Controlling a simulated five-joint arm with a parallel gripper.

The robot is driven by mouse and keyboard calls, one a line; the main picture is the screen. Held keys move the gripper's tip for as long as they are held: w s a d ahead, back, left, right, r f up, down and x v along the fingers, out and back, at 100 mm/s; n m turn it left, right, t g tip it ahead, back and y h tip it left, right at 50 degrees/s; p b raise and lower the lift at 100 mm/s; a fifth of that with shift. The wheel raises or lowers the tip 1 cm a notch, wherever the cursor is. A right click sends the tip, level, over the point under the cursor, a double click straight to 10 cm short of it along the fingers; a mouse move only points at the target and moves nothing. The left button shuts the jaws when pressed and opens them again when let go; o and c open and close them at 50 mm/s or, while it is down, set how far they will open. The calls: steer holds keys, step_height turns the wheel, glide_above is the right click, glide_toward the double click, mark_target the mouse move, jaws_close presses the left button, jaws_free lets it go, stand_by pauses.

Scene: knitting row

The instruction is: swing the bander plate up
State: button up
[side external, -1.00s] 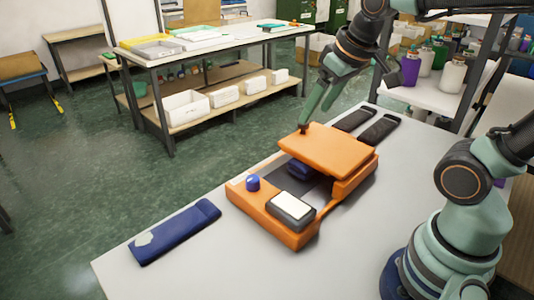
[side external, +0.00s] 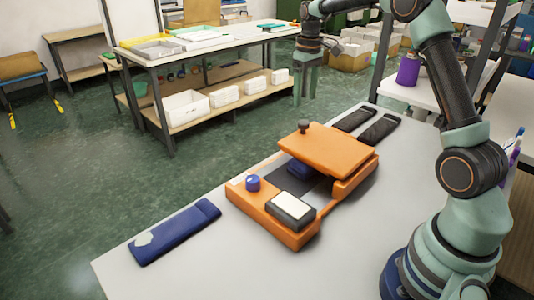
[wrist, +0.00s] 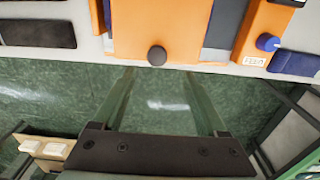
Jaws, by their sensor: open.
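The orange bander plate (side external: 328,148) is a flat lid on the orange machine (side external: 285,232), tilted partly up over the dark bed. A dark round knob (side external: 304,127) stands on its far edge. My gripper (side external: 304,101) hangs above and beyond the knob, past the table's far edge, apart from the plate. In the wrist view the plate (wrist: 160,25) fills the top middle, with the knob (wrist: 157,56) at its edge. My gripper (wrist: 160,80) is open, its two green fingers pointing toward the plate with the knob between their lines, empty.
On the machine are a blue dial (side external: 253,183) and a white-topped block (side external: 291,207). A navy pouch (side external: 174,231) lies to the left on the table (side external: 215,270). Two dark cases (side external: 379,130) lie behind the plate. The near table surface is clear.

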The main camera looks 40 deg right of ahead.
mark_target(307, 124)
steer(key=shift+d+f, duration=0.35)
steer(key=shift+f, duration=0.25)
step_height(307, 124, down, 10)
steer(key=shift+w+r, duration=0.1)
steer(key=shift+r, duration=0.15)
steer(key=c, duration=1.1)
steer(key=shift+s+r+t, duration=0.25)
steer(key=shift+s+r, duration=0.1)
steer(key=shift+r, duration=0.35)
steer(key=shift+s+r+t, duration=0.25)
steer(key=shift+s+r, duration=0.05)
steer(key=shift+r, duration=0.35)
steer(key=shift+r+h, duration=0.1)
steer(key=shift+h, duration=0.2)
steer(key=shift+s, duration=0.1)
steer(key=shift+s+r+t, duration=0.35)
steer(key=shift+s+r, duration=0.05)
steer(key=shift+r, duration=0.35)
steer(key=shift+s+r+t, duration=0.35)
steer(key=shift+r, duration=0.35)
